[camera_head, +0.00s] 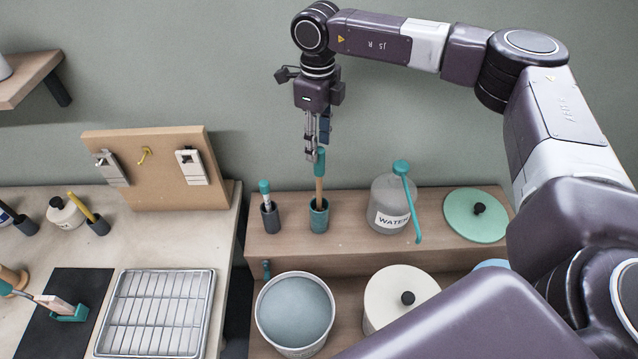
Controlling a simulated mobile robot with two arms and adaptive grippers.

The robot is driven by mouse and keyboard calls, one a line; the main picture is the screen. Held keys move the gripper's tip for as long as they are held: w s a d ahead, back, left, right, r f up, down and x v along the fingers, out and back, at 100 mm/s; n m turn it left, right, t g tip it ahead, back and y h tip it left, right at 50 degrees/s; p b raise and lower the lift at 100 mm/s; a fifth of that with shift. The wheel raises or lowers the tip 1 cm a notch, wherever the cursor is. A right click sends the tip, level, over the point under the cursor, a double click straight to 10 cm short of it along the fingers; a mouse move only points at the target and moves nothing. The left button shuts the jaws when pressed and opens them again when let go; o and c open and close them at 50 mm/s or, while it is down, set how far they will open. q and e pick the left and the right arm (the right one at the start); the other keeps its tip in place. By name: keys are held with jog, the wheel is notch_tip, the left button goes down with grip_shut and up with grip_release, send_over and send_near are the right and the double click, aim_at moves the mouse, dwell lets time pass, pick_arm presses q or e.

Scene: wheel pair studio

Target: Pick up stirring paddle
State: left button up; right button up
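The stirring paddle (319,185) appears to be the upright tool with a wooden shaft and teal grip. It stands in a teal cup (319,218) on the wooden riser, its lower end hidden in the cup. My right gripper (318,150) points down over it, with its fingertips at the top of the teal grip. A gap shows between the fingers, so it looks open. I cannot tell whether a finger touches the grip. My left gripper is not in view.
A dark cup with a teal-topped tool (268,205) stands left of the paddle. A water jar (388,210) and a round teal lid (475,215) are to its right. A bucket (294,312) and a cream lidded pot (398,295) stand in front. A wire rack (157,312) lies left.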

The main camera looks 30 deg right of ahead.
aim_at(320, 159)
jog(key=shift+s+a+f+p, duration=0.1)
jog(key=shift+s+p, duration=0.2)
jog(key=shift+s, duration=0.05)
jog(key=shift+s+f+p, duration=0.25)
jog(key=shift+f+p, duration=0.6)
jog(key=shift+p, duration=0.05)
jog(key=shift+w+f, duration=0.15)
jog(key=shift+f, duration=0.5)
jog(key=shift+w+f, duration=0.15)
jog(key=shift+f, duration=0.45)
jog(key=shift+w+f, duration=0.1)
jog(key=shift+f, duration=0.2)
jog(key=shift+r, duration=0.1)
jog(key=shift+c, duration=0.9)
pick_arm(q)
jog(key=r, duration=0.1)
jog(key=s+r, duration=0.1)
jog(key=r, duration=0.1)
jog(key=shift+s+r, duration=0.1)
pick_arm(e)
grip_shut()
